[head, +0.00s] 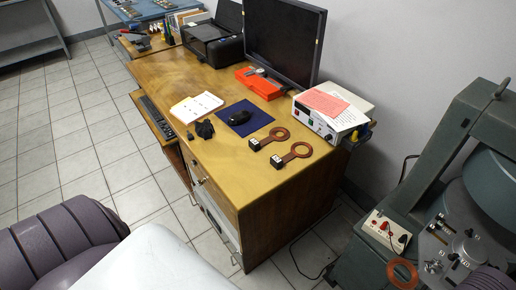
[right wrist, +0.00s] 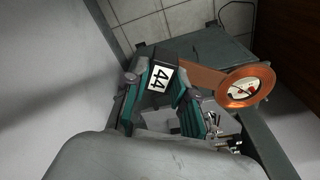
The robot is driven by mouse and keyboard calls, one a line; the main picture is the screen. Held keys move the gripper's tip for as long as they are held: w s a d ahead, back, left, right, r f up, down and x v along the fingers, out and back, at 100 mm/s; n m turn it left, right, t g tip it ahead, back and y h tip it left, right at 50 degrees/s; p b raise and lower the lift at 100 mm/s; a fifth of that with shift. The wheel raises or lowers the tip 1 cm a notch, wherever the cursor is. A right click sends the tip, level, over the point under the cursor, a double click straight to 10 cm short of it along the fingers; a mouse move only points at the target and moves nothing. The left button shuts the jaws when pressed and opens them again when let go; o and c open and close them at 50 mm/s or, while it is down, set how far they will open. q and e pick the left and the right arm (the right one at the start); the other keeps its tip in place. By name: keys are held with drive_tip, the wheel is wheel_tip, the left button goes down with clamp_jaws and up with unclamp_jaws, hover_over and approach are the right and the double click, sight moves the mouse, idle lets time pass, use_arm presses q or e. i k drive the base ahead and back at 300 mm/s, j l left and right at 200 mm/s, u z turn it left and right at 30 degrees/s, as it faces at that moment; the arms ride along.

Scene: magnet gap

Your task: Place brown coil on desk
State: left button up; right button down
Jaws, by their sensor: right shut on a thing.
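My right gripper (right wrist: 160,84) is shut on the dark end block of a brown coil (right wrist: 262,72) in the right wrist view. The block bears a white label reading 44, and the copper-coloured ring sticks out to the right on a flat arm. The coil is above a grey-green surface. The head view does not show the right gripper. The wooden desk (head: 180,80) fills the middle of the head view. Two similar brown coils, a farther one (head: 280,134) and a nearer one (head: 301,149), lie side by side near its front right corner. My left gripper is in neither view.
A white instrument box (head: 316,118) with a pink sheet stands at the desk's right edge. A mouse on a blue mat (head: 241,128), papers (head: 196,107) and a monitor (head: 283,40) take up more space. A grey-green machine (head: 452,120) stands right.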

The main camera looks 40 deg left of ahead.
sight(253, 166)
drive_tip(key=j+u, duration=0.2)
drive_tip(key=j, duration=0.95)
drive_tip(key=j+u, duration=0.2)
drive_tip(key=j, duration=0.95)
